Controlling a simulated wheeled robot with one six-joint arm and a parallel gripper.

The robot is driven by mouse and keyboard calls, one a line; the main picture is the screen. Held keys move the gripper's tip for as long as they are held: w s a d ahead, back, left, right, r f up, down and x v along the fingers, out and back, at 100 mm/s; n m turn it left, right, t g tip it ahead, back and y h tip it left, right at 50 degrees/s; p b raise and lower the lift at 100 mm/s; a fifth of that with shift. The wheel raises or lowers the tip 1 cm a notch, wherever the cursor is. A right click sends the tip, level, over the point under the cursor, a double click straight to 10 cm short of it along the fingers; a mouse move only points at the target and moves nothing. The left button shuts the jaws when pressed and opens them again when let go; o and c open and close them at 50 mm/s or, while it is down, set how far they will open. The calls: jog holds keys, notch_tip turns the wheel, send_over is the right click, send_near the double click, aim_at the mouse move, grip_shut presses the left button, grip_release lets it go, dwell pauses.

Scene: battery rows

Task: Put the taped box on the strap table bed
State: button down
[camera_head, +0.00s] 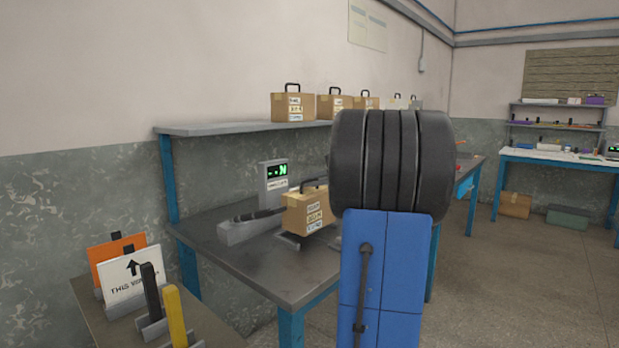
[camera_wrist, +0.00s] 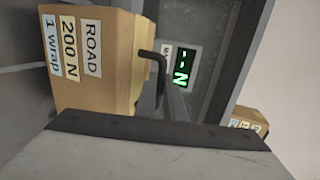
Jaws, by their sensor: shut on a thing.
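A brown box with a black handle and white labels (camera_head: 308,210), which I take to be the taped box, is at the strap table. In the wrist view the box (camera_wrist: 95,85) is on the left, with labels reading ROAD, 200 N and 1 wrap. My gripper (camera_wrist: 168,100) is shut at its black handle; in the head view my arm mostly hides the gripper. The grey strap table bed (camera_head: 245,230) with a dark strap lies beside and under the box, next to a green display (camera_head: 275,182) showing "--N". I cannot tell whether the box touches the bed.
A shelf (camera_head: 225,129) above the workbench (camera_head: 280,275) carries several similar handled boxes. A small stand at lower left holds an orange card (camera_head: 110,255), a white arrow sign (camera_head: 132,280) and black and yellow bars. Open floor (camera_head: 520,290) lies to the right.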

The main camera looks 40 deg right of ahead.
aim_at(310, 191)
jog(key=shift+f, duration=1.75)
jog(key=c, duration=1.8)
grip_release()
jog(key=shift+f, duration=0.15)
jog(key=shift+c, duration=0.2)
jog(key=v, duration=1.2)
